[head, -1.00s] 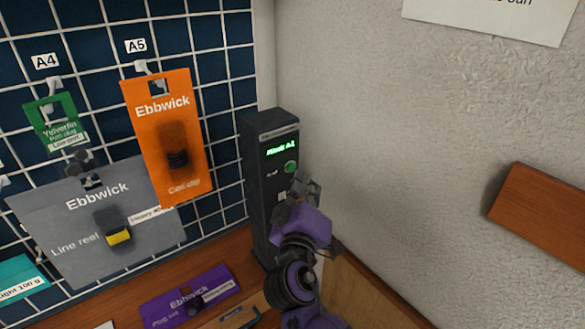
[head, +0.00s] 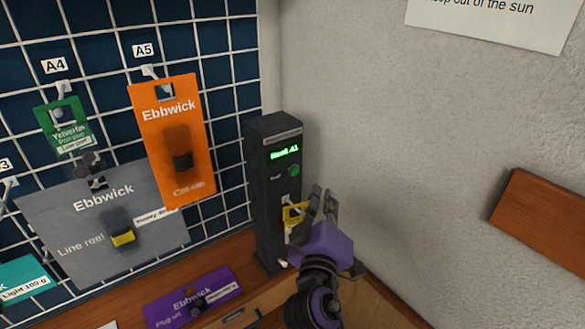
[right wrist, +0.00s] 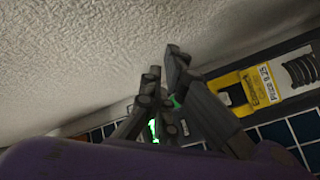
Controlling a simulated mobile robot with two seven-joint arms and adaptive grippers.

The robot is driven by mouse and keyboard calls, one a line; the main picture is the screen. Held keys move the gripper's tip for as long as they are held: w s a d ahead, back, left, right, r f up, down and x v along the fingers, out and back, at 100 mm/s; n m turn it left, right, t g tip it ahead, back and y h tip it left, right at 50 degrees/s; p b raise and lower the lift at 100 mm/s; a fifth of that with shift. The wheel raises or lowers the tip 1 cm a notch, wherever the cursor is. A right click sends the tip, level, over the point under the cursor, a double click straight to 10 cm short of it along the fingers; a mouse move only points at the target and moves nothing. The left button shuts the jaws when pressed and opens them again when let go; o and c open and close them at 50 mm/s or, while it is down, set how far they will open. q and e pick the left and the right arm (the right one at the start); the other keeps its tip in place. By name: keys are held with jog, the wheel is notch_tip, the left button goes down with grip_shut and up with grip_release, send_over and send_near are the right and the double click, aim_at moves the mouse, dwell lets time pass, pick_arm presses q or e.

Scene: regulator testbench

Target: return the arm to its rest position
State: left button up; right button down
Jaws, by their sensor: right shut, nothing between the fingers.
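My right gripper (head: 324,193) is in front of the right side of a dark upright device, its fingers pointing up. It is shut and empty, apart from the yellow tag beside it. Its purple arm comes up from the bottom of the head view. In the right wrist view the gripper's fingers (right wrist: 164,76) stand against the pale wall and the device. My left gripper is not in view.
The dark device (head: 262,200) has a lit green display and a yellow tag (head: 293,214). A rough wall (head: 400,140) is at right, with a wooden board (head: 540,220). Left, orange (head: 158,120) and grey (head: 70,220) packages hang on a grid. A purple package (head: 215,292) lies below.

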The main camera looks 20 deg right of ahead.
jog(key=s+f+g+y, duration=0.2)
jog(key=s+f, duration=0.2)
jog(key=f, duration=0.4)
jog(key=s+a+f+g+y+p, duration=0.15)
jog(key=s+f, duration=0.25)
jog(key=f, duration=0.5)
jog(key=s+d+f+g+y, duration=0.1)
jog(key=s+f+y, duration=0.2)
jog(key=s+f, duration=0.35)
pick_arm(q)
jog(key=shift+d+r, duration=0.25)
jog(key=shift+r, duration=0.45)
pick_arm(e)
jog(key=s+a+f+m+g+y, duration=0.1)
jog(key=s+f+m+g+y, duration=0.1)
jog(key=s+f, duration=1.2)
jog(key=s+m+g, duration=0.1)
jog(key=s+m, duration=0.1)
jog(key=s, duration=0.1)
jog(key=shift+s+g, duration=0.3)
jog(key=shift+g, duration=0.05)
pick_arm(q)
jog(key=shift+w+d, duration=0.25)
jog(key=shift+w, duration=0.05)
pick_arm(e)
jog(key=shift+f, duration=0.1)
